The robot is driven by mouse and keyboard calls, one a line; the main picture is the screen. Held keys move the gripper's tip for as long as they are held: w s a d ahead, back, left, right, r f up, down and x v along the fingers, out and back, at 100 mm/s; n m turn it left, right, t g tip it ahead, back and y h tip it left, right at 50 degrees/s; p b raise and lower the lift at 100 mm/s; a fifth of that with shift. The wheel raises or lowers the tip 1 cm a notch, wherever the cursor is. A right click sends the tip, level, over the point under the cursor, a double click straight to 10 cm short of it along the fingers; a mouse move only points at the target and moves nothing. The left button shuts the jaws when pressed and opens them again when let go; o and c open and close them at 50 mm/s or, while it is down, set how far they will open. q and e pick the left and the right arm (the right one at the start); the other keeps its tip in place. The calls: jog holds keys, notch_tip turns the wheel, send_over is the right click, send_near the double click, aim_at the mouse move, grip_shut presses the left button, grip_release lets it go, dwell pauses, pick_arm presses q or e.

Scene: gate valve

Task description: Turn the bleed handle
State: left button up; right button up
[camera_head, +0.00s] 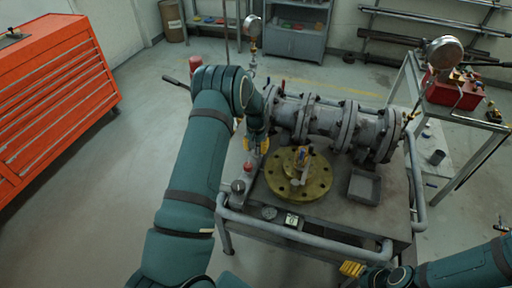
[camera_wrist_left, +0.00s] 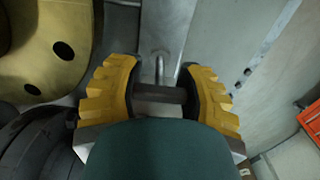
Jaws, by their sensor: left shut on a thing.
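My left gripper (camera_head: 256,144) is at the left end of the grey pipe assembly, pointing down. In the left wrist view its two yellow fingers (camera_wrist_left: 160,95) are closed on the ends of a short dark bar, seemingly the bleed handle (camera_wrist_left: 160,93). A thin metal stem (camera_wrist_left: 159,66) shows just beyond the bar. In the head view my gripper and arm hide the handle. My right gripper (camera_head: 352,269) is low in the head view, in front of the bench; its yellow fingers are partly cut off, so its opening is unclear.
The brass flange (camera_head: 318,187) lies on the bench right of my left gripper, also in the wrist view (camera_wrist_left: 45,55). The grey flanged pipe (camera_head: 325,120) runs behind. A rail (camera_head: 300,235) borders the front. An orange cabinet (camera_head: 50,95) stands left.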

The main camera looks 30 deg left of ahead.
pick_arm(q)
jog(key=shift+r+n, duration=0.1)
jog(key=shift+n, duration=0.3)
jog(key=n+b, duration=0.1)
jog(key=n, duration=0.1)
jog(key=shift+w+n, duration=0.1)
jog(key=shift+n, duration=0.3)
jog(key=n+b, duration=0.1)
jog(key=n, duration=0.2)
jog(key=shift+n, duration=0.3)
jog(key=n, duration=0.4)
jog(key=shift+a+r+n, duration=0.1)
jog(key=shift+n, duration=0.2)
jog(key=n, duration=0.4)
jog(key=shift+w+r+n, duration=0.1)
jog(key=shift+n, duration=0.6)
jog(key=o, duration=1.3)
